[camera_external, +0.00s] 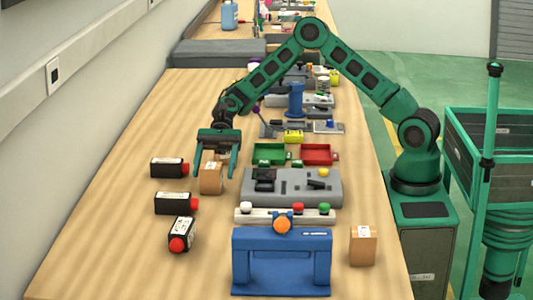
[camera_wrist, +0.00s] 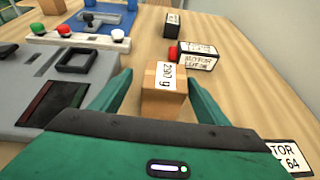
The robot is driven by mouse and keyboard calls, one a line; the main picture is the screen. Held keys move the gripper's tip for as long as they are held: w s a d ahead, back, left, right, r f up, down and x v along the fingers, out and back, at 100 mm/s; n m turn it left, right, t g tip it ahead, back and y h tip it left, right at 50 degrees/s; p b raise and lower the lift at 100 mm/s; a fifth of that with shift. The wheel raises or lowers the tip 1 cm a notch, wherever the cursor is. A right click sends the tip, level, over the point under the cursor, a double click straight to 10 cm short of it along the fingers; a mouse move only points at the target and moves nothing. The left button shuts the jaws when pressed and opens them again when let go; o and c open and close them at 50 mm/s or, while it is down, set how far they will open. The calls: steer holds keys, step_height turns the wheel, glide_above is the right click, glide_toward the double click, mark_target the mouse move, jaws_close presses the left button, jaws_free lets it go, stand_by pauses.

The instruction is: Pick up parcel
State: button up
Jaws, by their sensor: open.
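A small brown cardboard parcel (camera_external: 211,178) with a white label stands on the wooden table in the external view. In the wrist view the parcel (camera_wrist: 163,98) lies between my two fingers, and its label reads about "290 g". My gripper (camera_external: 221,172) is open and points down at the parcel, with a finger on either side of it. In the wrist view my gripper (camera_wrist: 160,95) shows gaps between the fingers and the parcel. A second brown parcel (camera_external: 363,247) stands at the front right, by the blue stand.
Several black boxes with red caps, such as the middle one (camera_external: 175,203), lie to the left. A grey control panel (camera_external: 290,188), a white button strip (camera_external: 285,215) and a blue stand (camera_external: 281,262) are to the right. Green (camera_external: 269,154) and red (camera_external: 318,154) trays sit behind. The table's left front is clear.

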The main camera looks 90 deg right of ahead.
mark_target(209, 178)
steer(key=shift+w+x, duration=0.2)
steer(key=shift+x, duration=1.1)
steer(key=shift+w+x, duration=0.15)
steer(key=shift+x, duration=1.15)
steer(key=shift+r, duration=0.1)
steer(key=c, duration=1.3)
steer(key=shift+c, duration=0.3)
steer(key=shift+r, duration=0.15)
